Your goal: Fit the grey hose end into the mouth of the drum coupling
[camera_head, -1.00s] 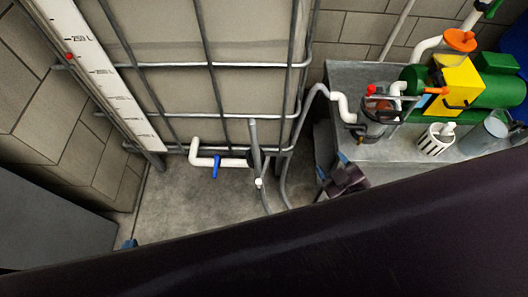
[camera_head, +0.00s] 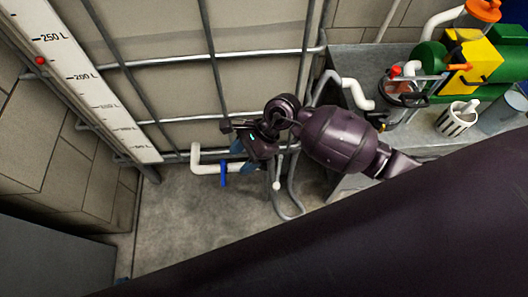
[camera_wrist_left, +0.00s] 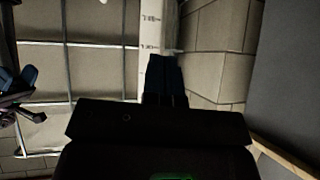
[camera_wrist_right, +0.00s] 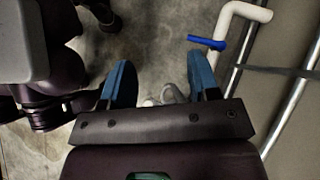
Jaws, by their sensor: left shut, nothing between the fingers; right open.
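The grey hose (camera_head: 297,211) comes down from the bench and loops low in front of the caged tank. A pale fitting (camera_head: 277,186) shows on it; its upper end is hidden behind my right gripper (camera_head: 241,156). That gripper is open, in front of the tank's lower right. In the right wrist view, a pale, blurred piece (camera_wrist_right: 170,95) shows between its blue fingers, not gripped. A white pipe (camera_head: 205,166) with a blue lever (camera_head: 223,174) leaves the tank bottom; I cannot tell whether its hidden right end is the drum coupling. My left gripper (camera_wrist_left: 163,62) is shut and empty.
The bench (camera_head: 349,60) at right carries a pump (camera_head: 402,88), a green and yellow machine (camera_head: 470,62) and a slotted white cup (camera_head: 457,118). A level scale (camera_head: 88,85) stands left of the tank. Concrete floor (camera_head: 190,215) is clear at centre left.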

